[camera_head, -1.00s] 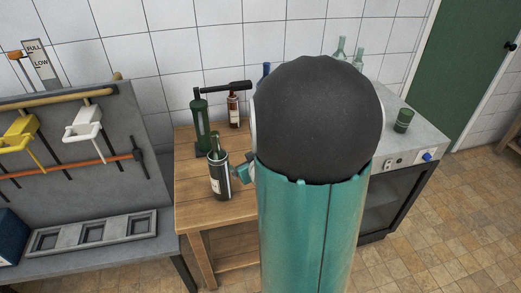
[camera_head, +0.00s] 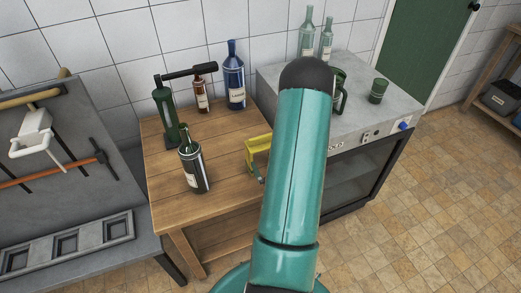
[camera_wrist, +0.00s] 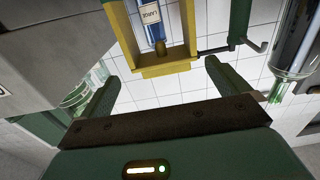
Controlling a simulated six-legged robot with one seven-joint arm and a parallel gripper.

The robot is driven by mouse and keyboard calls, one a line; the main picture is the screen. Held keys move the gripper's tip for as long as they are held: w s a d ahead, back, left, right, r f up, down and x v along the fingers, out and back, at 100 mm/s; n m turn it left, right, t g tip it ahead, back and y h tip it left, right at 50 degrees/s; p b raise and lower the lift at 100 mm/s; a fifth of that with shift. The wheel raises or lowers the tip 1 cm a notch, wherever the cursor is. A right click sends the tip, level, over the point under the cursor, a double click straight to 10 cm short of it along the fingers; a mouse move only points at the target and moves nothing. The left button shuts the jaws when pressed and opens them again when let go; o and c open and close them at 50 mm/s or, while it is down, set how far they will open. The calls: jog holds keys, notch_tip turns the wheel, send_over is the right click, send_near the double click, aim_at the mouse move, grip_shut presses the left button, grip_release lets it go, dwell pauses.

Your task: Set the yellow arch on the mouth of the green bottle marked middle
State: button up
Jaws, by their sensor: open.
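The yellow arch (camera_head: 257,148) is near the right side of the wooden table, partly behind my arm. In the wrist view the arch (camera_wrist: 165,70) has its crossbar nearest and its two legs running away, just beyond my fingertips; no contact shows. My gripper (camera_wrist: 168,85) is open, with empty space between its two green fingers. In the head view my arm hides most of it. A dark green bottle (camera_head: 193,168) with a pale label stands upright at the table's front left, mouth uncovered; its label is too small to read. It seems to show at the right of the wrist view (camera_wrist: 292,55).
A brown bottle (camera_head: 201,95) and a blue bottle (camera_head: 234,80) stand at the back. A grey counter (camera_head: 350,118) at right holds clear bottles and a green cup (camera_head: 378,91). The table's front middle (camera_head: 220,180) is clear.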

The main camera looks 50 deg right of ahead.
aim_at(259, 141)
jog(key=x, duration=0.6)
jog(key=shift+w+a, duration=0.1)
jog(key=shift+a, duration=0.05)
jog(key=x, duration=0.5)
jog(key=shift+r, duration=0.25)
jog(key=c, duration=0.6)
jog(key=shift+r, duration=0.1)
jog(key=shift+c, duration=0.2)
